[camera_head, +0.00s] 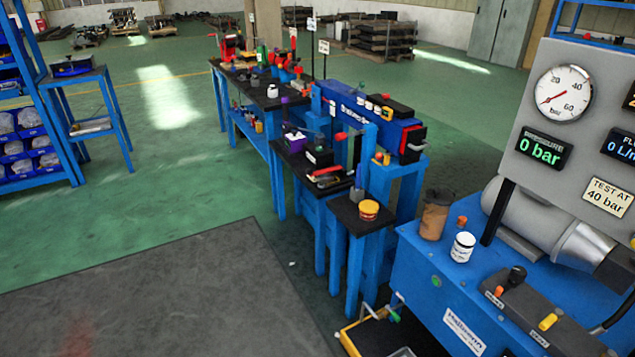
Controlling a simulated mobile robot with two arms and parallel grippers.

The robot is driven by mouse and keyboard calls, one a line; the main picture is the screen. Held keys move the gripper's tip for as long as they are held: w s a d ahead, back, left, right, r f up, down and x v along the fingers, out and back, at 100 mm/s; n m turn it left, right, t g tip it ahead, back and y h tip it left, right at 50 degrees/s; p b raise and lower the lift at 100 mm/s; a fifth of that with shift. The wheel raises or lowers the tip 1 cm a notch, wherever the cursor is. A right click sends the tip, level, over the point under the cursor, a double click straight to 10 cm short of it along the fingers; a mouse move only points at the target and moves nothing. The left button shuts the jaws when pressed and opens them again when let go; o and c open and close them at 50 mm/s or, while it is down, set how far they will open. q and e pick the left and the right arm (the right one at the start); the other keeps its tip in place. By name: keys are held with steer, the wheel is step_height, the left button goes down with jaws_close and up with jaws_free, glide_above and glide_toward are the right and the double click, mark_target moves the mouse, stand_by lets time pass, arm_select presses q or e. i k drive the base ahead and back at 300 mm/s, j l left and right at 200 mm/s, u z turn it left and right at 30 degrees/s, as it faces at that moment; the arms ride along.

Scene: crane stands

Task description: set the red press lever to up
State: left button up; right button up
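A small red press (229,44) stands at the far left end of the long dark-topped workbench (262,97). It is small and distant in the head view. A thin part with a red tip (212,36) sticks out at its left side and looks like its lever. I cannot tell clearly whether that lever is up or down. Neither of my grippers is in view, and nothing is seen touching the press.
A blue test bench (415,270) with a gauge panel (553,125) fills the right foreground. A blue machine (365,112) and small tables stand between it and the workbench. Blue shelving (35,110) stands at left. Green floor (165,150) left of the workbench is clear.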

mark_target(310, 172)
steer(key=i, duration=0.35)
steer(key=i+z, duration=0.1)
steer(key=z, duration=0.3)
steer(key=i+j+z, duration=0.1)
steer(key=z, duration=0.35)
